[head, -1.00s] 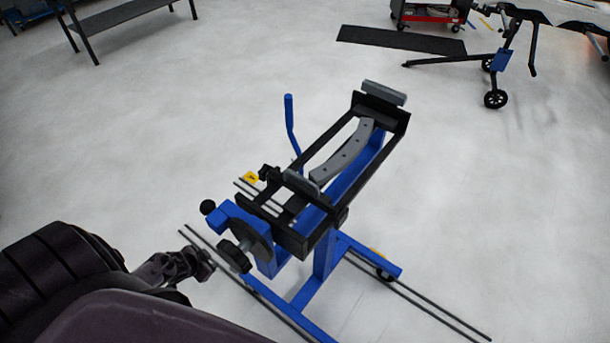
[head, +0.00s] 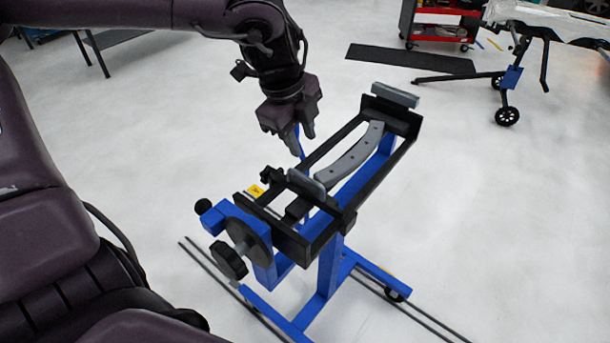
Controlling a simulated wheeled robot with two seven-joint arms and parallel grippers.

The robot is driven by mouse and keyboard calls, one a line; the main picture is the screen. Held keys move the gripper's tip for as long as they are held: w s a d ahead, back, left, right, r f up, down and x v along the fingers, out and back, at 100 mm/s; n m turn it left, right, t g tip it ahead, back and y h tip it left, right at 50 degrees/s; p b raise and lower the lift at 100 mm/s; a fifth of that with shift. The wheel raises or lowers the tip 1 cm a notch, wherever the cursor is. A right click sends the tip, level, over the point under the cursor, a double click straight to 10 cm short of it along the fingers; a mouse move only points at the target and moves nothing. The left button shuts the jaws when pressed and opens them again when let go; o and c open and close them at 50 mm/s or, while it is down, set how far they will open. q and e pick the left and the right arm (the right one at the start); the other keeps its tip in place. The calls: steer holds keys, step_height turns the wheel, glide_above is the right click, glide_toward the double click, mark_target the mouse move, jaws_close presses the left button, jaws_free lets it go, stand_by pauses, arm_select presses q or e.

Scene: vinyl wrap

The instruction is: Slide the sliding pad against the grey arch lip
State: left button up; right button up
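The sliding pad (head: 306,184) is a small grey block on a black crossbar near the front end of the blue and black stand. The grey arch (head: 350,158) is a curved bar with small holes, lying inside the frame between that pad and the far end. A short gap seems to separate the pad from the arch's near end. My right gripper is not in view.
A second grey pad (head: 396,94) sits at the stand's far end. A yellow tag (head: 255,191) is beside the crossbar. A black mat (head: 410,59) and red cart lie farther back.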

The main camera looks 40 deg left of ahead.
mark_target(305, 176)
arm_select(q)
steer(key=shift+g+y, duration=0.3)
steer(key=shift+y, duration=0.1)
steer(key=f, duration=0.5)
steer(key=f+p, duration=0.1)
steer(key=f, duration=0.2)
steer(key=shift+s+d+f, duration=0.1)
steer(key=shift+s+d, duration=0.05)
steer(key=shift+d, duration=0.25)
jaws_close()
